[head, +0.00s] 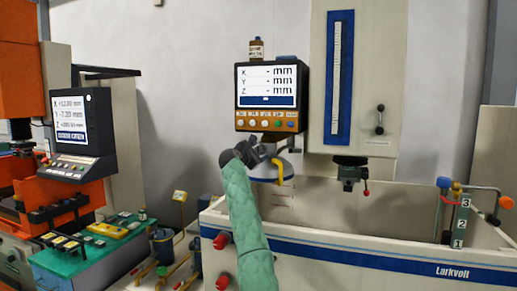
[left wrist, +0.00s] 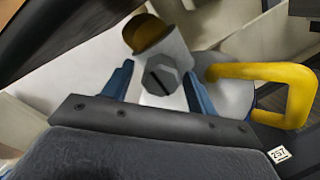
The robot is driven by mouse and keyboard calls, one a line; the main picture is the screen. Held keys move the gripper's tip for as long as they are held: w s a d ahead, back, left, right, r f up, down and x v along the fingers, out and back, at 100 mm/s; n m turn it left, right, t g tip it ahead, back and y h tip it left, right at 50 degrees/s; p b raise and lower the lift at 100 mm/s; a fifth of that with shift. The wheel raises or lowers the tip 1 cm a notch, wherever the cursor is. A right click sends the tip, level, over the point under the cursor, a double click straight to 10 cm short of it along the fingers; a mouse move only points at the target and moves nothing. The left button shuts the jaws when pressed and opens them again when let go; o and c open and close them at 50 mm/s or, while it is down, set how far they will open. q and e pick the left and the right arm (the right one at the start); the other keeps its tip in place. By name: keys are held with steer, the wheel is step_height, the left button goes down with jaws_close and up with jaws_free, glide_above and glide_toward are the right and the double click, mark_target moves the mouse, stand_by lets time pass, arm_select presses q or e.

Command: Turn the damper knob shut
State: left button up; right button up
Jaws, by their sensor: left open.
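A grey faceted knob (left wrist: 161,76), which looks like the damper knob, shows in the left wrist view. A dark line slants across its face. My left gripper (left wrist: 158,86) is open, with one blue finger on each side of the knob; I cannot tell whether either finger touches it. In the head view my left gripper (head: 272,154) is at the end of the green-sleeved arm, below the display panel, and the knob is hidden there. A yellow bent handle (left wrist: 290,95) is right of the knob, and it also shows in the head view (head: 287,172). My right gripper is not in view.
The display panel (head: 270,98) hangs just above the gripper. The white machine tank (head: 380,262) extends to the right, with red knobs (head: 222,240) at its left end. A brass-coloured round part (left wrist: 147,33) is behind the grey knob. An orange machine (head: 20,180) stands at left.

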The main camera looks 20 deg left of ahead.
arm_select(q)
steer(key=shift+w+d, duration=0.1)
steer(key=shift+w, duration=0.05)
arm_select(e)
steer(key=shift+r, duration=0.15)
arm_select(q)
steer(key=c, duration=1)
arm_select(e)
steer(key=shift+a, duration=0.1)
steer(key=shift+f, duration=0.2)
